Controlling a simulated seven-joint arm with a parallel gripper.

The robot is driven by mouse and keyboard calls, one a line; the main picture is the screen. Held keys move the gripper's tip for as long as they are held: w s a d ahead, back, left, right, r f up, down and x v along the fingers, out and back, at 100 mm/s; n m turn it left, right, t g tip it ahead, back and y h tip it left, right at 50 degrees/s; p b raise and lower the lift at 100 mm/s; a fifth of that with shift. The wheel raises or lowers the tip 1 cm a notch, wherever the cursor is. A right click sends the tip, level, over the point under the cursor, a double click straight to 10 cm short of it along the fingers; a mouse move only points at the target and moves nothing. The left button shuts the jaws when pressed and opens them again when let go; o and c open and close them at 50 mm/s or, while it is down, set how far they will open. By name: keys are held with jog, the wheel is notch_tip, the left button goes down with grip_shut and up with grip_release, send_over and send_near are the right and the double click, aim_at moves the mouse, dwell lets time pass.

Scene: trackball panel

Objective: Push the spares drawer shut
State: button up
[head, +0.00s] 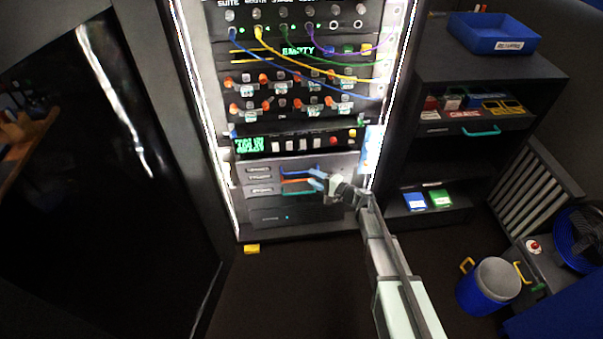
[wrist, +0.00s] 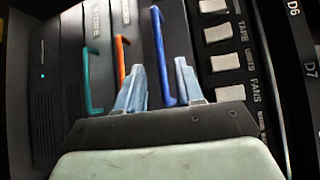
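The rack's lower part holds a stack of shallow grey drawers (head: 262,181) with blue, orange and teal bar handles. Their small labels are too blurred to read, so I cannot tell which is the spares drawer, or how far any stands out. The blue handle (wrist: 160,55), orange handle (wrist: 122,72) and teal handle (wrist: 88,80) show side by side in the wrist view. My gripper (head: 316,178) is at the drawer fronts, its fingers apart. In the wrist view, my gripper (wrist: 158,72) has the blue handle between its fingertips, with gaps visible; contact is unclear.
A button panel (head: 300,143) sits just above the drawers, with patch cables (head: 310,68) higher up. At right, a shelf unit has a drawer with a teal handle (head: 482,132) and small boxes above it. A blue bin (head: 490,285) stands on the floor. A yellow block (head: 252,249) lies before the rack.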

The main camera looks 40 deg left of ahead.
aim_at(303, 173)
jog(key=a, duration=0.4)
jog(key=a+f, duration=0.1)
jog(key=a, duration=0.1)
jog(key=shift+a, duration=0.25)
jog(key=shift+c, duration=0.5)
grip_shut()
